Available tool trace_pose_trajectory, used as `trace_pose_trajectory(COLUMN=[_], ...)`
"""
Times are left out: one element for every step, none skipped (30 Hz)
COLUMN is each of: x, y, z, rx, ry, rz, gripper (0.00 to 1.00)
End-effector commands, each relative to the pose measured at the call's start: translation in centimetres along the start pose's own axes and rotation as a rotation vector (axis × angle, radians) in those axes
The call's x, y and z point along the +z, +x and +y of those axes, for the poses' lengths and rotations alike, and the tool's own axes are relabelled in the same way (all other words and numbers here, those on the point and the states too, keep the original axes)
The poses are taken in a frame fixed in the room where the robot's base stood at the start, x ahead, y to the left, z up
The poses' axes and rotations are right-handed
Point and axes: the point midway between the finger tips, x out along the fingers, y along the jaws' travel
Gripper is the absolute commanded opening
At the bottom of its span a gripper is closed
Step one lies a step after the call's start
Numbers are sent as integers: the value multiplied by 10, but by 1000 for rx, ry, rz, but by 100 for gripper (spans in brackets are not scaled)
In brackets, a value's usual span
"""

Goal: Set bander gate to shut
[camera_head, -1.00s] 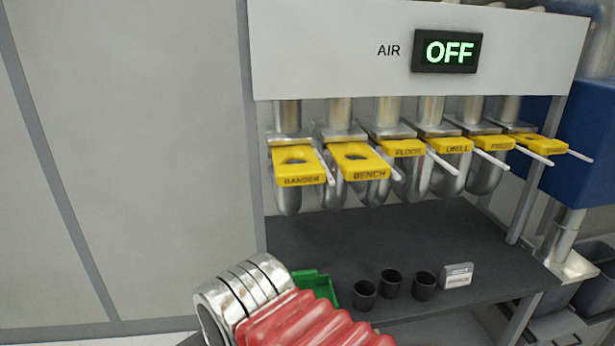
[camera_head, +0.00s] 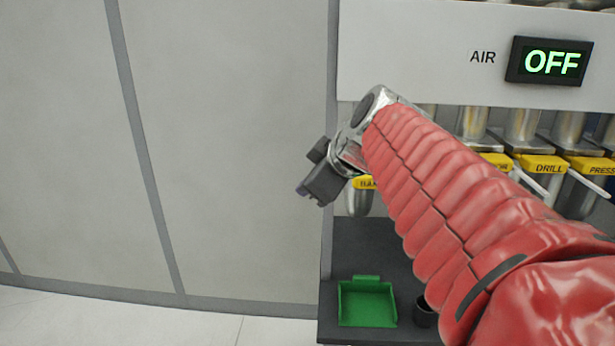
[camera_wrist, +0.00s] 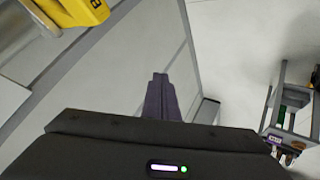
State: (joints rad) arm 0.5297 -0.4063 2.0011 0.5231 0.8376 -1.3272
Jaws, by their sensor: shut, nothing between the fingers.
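The bander gate's yellow plate (camera_head: 366,183) shows only in part in the head view, just right of my gripper; my arm hides the rest. Part of a yellow plate (camera_wrist: 75,12) also shows at the top left of the wrist view, with one letter legible. My gripper (camera_head: 312,178) is shut and empty, to the left of the bander plate and apart from it in the picture. Its closed fingers show in the wrist view (camera_wrist: 160,95). The bander gate's handle is hidden, so I cannot tell its position.
The drill gate (camera_head: 541,164) and press gate (camera_head: 592,166) stand to the right. A green tray (camera_head: 367,303) and a black cup (camera_head: 425,312) sit on the dark shelf (camera_head: 350,243). A bare grey wall (camera_head: 230,150) fills the left.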

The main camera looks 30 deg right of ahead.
Motion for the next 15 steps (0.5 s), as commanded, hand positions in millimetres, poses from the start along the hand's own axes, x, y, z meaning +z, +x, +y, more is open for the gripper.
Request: trace_pose_trajectory(x=[0, -1, -1, -2, -2, -3, -3, -2, -3, -2, -2, 3, 7, 10, 15], y=[-2, -3, -4, -6, -7, -9, -10, -11, -13, -15, -16, -22, -25, -29, -33], z=[15, 23, 33, 40, 47, 56, 62, 69, 78, 84, 90, 91, 92, 93, 95], rx=[20, 30, 43, 54, 63, 77, 86, 97, 111, 120, 130, 118, 110, 103, 94], ry=[-23, -41, -63, -79, -94, -115, -129, -145, -164, -178, -192, -195, -199, -203, -207], rz=[7, 13, 19, 24, 28, 33, 36, 38, 43, 45, 45, 36, 29, 23, 15], gripper=[0, 0, 0, 0, 0, 0, 0, 0, 0, 0, 0, 0, 0, 0, 0])
